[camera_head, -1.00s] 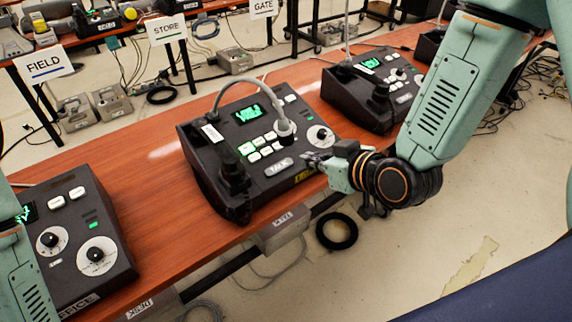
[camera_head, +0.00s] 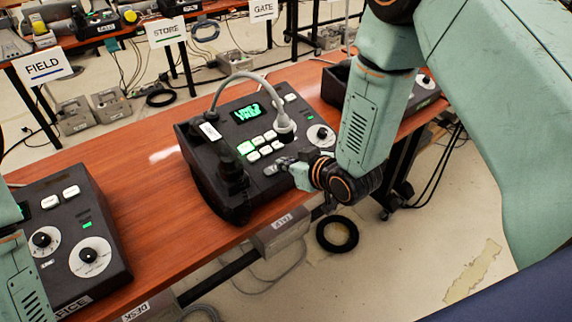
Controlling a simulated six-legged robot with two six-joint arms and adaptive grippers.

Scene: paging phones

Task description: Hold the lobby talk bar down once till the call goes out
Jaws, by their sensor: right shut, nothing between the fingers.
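The middle paging phone (camera_head: 205,195) is a dark console on the wooden table, with a gooseneck microphone (camera_head: 283,122), a lit green screen (camera_head: 247,113) and several small keys.
An office phone (camera_head: 75,240) stands at the near left. Another phone (camera_head: 335,88) at the right is partly hidden behind my right arm. A grey box (camera_head: 283,232) hangs at the table's front edge. Signs for FIELD (camera_head: 42,68), STORE and GATE stand behind.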

